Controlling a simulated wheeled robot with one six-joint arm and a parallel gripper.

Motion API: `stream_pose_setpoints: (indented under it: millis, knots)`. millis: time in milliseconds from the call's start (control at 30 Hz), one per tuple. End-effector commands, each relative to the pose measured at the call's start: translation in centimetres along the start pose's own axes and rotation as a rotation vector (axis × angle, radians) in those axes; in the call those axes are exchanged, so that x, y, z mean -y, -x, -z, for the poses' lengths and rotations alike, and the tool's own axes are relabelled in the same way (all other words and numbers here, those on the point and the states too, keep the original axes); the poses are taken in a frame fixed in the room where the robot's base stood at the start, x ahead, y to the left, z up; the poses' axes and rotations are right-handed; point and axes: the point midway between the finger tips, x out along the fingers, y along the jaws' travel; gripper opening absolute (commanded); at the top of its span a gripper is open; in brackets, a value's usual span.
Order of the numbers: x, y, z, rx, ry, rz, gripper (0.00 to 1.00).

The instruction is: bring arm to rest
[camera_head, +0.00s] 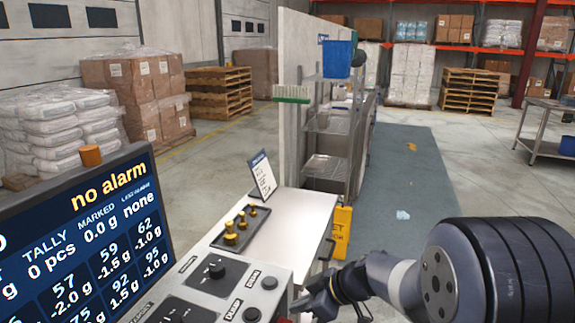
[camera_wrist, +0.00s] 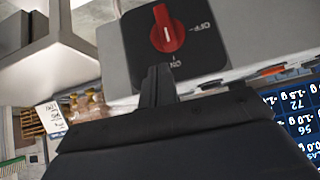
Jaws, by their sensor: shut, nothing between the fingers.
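My gripper (camera_wrist: 157,82) is shut and empty in the wrist view. Its fingertips are close to a red rotary switch (camera_wrist: 167,30) on a black plate marked OFF and ON. I cannot tell whether they touch the plate. In the head view my arm reaches in from the right, and my gripper (camera_head: 308,303) is low beside the right end of the grey control panel (camera_head: 262,298). The red switch is not visible in the head view.
A display reading "no alarm" (camera_head: 92,235) stands at the left. Behind the panel is a white bench (camera_head: 305,212) with yellow-brass weights (camera_head: 231,234) and a sign (camera_head: 262,175). A yellow floor sign (camera_head: 341,230) and a wire rack (camera_head: 328,125) stand beyond. The blue-grey floor (camera_head: 400,185) looks mostly open.

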Motion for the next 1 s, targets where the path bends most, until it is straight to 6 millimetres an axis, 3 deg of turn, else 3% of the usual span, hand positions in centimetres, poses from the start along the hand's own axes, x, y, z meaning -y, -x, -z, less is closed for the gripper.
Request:
stream_pose_setpoints:
  millis: [233, 633, 767, 1000]
  knots:
    - [0.0, 1.9, 0.1, 0.006, 0.018, -0.014, 0.0]
    - [0.0, 2.1, 0.2, 0.006, 0.015, -0.011, 0.0]
    - [0.1, 1.4, 0.1, 0.005, 0.014, -0.008, 0.0]
    - [0.0, -2.0, -0.3, -0.027, -0.071, 0.06, 0.0]
